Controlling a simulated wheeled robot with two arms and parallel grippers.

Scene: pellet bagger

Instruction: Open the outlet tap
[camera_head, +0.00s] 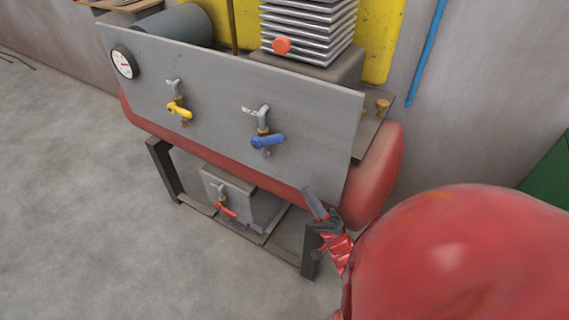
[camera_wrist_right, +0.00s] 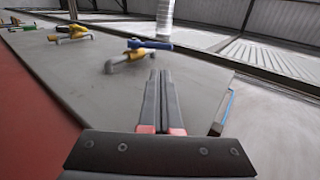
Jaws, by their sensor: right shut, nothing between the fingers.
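Three taps show in the head view, and I cannot tell which is the outlet tap. A yellow-handled tap (camera_head: 179,110) and a blue-handled tap (camera_head: 267,141) sit on the grey panel (camera_head: 215,85). A red-handled tap (camera_head: 226,207) is on a grey box below. My right gripper (camera_head: 313,199) is shut and empty near the panel's lower right corner, below and right of the blue tap, apart from it. In the right wrist view the shut fingers (camera_wrist_right: 160,82) point along the panel, with the blue tap (camera_wrist_right: 148,45) beyond them and the yellow tap (camera_wrist_right: 70,33) farther left. My left gripper is not in view.
A round gauge (camera_head: 123,62) is at the panel's left end. A red tank (camera_head: 376,170) lies behind the panel on a dark stand (camera_head: 165,170). A finned block (camera_head: 308,30) stands above. Open concrete floor (camera_head: 70,200) lies to the left.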

